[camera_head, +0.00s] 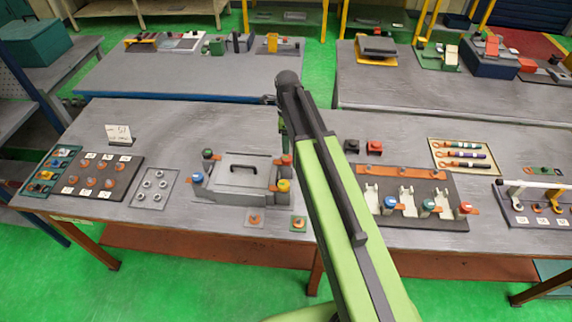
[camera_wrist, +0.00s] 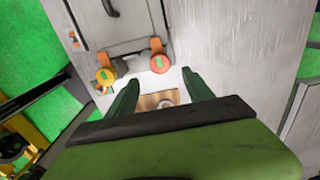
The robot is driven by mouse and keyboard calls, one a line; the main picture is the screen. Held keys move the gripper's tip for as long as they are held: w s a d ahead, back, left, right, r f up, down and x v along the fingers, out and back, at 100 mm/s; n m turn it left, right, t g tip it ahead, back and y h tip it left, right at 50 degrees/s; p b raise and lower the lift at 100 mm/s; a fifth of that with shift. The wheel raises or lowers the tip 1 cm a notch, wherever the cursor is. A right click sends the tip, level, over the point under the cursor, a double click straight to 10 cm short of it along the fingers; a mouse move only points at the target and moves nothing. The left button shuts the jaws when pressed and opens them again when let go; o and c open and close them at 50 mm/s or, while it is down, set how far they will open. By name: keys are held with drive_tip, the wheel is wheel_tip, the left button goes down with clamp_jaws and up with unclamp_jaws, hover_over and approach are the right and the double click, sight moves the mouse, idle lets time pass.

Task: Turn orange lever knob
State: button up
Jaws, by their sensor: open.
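A grey box with a black handle (camera_head: 240,176) stands on the front left table, with coloured lever knobs at its corners. The orange-yellow knob (camera_head: 284,185) is at its right front corner. It also shows in the wrist view, left of my fingers (camera_wrist: 105,76). A red knob (camera_head: 286,160) is behind it; in the wrist view the red knob (camera_wrist: 159,63) lies just beyond the gap between my fingertips. My gripper (camera_wrist: 160,84) is open and empty, apart from both knobs. In the head view my gripper is mostly hidden by my arm.
A green knob (camera_head: 208,154) and a blue knob (camera_head: 197,177) are on the box's left side. A small tan plate with a round piece (camera_wrist: 160,101) shows between my fingers. A fixture board (camera_head: 420,215) stands to the right of my arm. A plate with rings (camera_head: 157,187) lies left.

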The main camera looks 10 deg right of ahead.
sight(287, 157)
wheel_tip(287, 157, down, 8)
drive_tip(key=b, duration=0.7)
drive_tip(key=shift+f, duration=0.25)
drive_tip(key=shift+r, duration=0.1)
clamp_jaws()
